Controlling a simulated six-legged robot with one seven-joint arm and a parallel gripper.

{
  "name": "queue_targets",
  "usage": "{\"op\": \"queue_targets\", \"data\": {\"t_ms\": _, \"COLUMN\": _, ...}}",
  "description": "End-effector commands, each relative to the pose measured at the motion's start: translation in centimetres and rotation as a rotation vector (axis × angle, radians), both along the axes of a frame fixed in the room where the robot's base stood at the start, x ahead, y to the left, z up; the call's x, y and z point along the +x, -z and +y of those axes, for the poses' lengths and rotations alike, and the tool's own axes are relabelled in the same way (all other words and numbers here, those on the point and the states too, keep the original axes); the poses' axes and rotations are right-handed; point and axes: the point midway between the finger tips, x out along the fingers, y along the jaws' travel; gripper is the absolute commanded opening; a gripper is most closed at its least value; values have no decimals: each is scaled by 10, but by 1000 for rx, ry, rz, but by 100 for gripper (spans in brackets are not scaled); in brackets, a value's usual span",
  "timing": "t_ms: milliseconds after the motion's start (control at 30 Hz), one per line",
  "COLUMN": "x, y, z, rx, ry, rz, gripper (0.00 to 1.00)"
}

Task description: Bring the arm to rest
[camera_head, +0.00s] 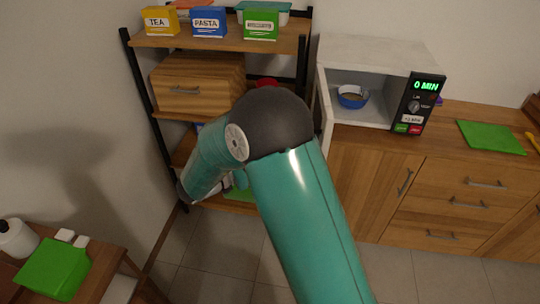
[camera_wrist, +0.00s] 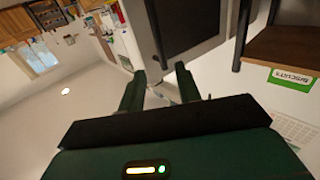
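My teal arm (camera_head: 305,215) rises from the bottom of the head view and bends at a dark elbow (camera_head: 272,118). Its forearm (camera_head: 210,160) points down and left, in front of the shelf unit. In the head view my gripper's end is mostly hidden behind the forearm. In the wrist view my gripper (camera_wrist: 160,88) shows two dark green fingers set apart, with nothing held between them. The wrist view is strongly tilted.
The shelf (camera_head: 225,38) holds tea, pasta and other boxes, plus a wooden drawer box (camera_head: 198,85). The open microwave (camera_head: 360,60) with a blue bowl (camera_head: 352,97) stands right on the counter. A side table (camera_head: 95,285) with a green item (camera_head: 54,268) is lower left.

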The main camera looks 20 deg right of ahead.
Motion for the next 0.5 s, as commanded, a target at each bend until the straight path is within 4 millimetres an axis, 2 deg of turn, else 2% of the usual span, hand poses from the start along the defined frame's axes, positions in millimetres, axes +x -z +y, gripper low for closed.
{"op": "queue_targets", "data": {"t_ms": 367, "x": 2, "y": -2, "z": -1, "rx": 6, "ry": -11, "rz": -8, "gripper": 34}}
{"op": "queue_targets", "data": {"t_ms": 500, "x": 21, "y": -19, "z": -6, "rx": 74, "ry": -118, "rz": -70, "gripper": 34}}
